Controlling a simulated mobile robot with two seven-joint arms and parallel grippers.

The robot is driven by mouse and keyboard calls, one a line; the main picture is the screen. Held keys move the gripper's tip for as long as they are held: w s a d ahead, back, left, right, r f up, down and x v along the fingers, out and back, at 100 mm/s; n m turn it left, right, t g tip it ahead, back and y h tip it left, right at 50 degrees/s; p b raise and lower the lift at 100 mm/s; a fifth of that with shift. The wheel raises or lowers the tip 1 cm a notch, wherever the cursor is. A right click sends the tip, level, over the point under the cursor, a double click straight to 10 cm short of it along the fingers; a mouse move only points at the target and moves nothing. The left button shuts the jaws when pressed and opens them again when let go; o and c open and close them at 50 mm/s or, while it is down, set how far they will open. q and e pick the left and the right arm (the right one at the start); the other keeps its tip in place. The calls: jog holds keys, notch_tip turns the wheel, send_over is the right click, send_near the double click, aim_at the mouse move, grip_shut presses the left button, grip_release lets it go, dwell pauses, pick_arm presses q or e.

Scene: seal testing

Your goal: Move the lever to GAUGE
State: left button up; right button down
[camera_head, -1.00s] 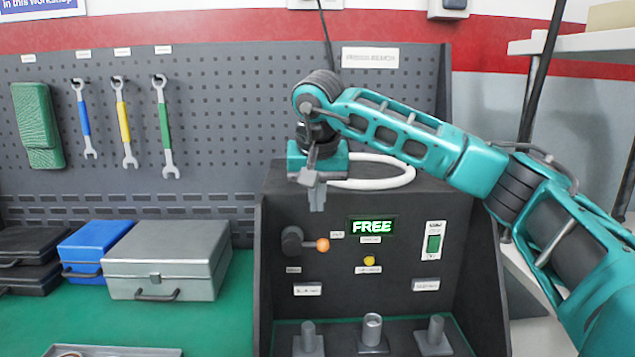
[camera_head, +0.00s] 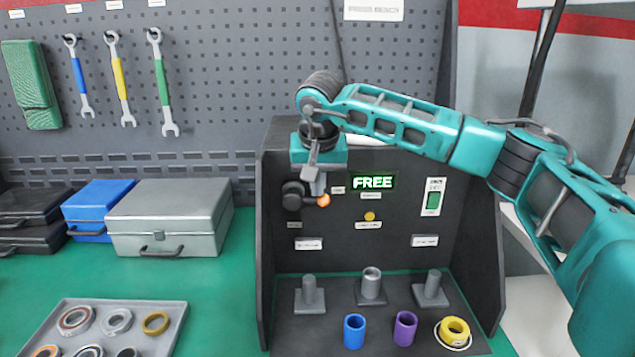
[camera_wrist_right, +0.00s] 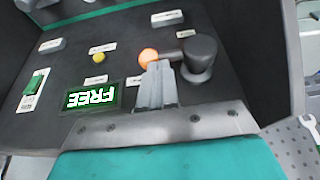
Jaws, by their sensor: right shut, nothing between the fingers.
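The lever has a dark round hub (camera_head: 293,195) and an orange knob (camera_head: 323,200), and it points right on the black test panel. The display (camera_head: 373,182) beside it reads FREE in green. My right gripper (camera_head: 319,190) is shut and empty, pointing down with its fingertips right at the knob. In the right wrist view the fingers (camera_wrist_right: 157,85) overlap the lever next to the orange knob (camera_wrist_right: 148,57), with the hub (camera_wrist_right: 200,55) to the right. I cannot tell whether they touch it. My left gripper is out of view.
A yellow button (camera_head: 370,216) and a green switch (camera_head: 433,202) sit on the panel. Below stand several grey posts and a blue sleeve (camera_head: 354,331), a purple sleeve (camera_head: 405,328) and a yellow ring (camera_head: 454,331). A tray of rings (camera_head: 180,312) lies at left.

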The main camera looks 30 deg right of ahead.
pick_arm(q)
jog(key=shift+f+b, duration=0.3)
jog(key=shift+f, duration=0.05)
pick_arm(e)
jog(key=shift+d+f, duration=0.15)
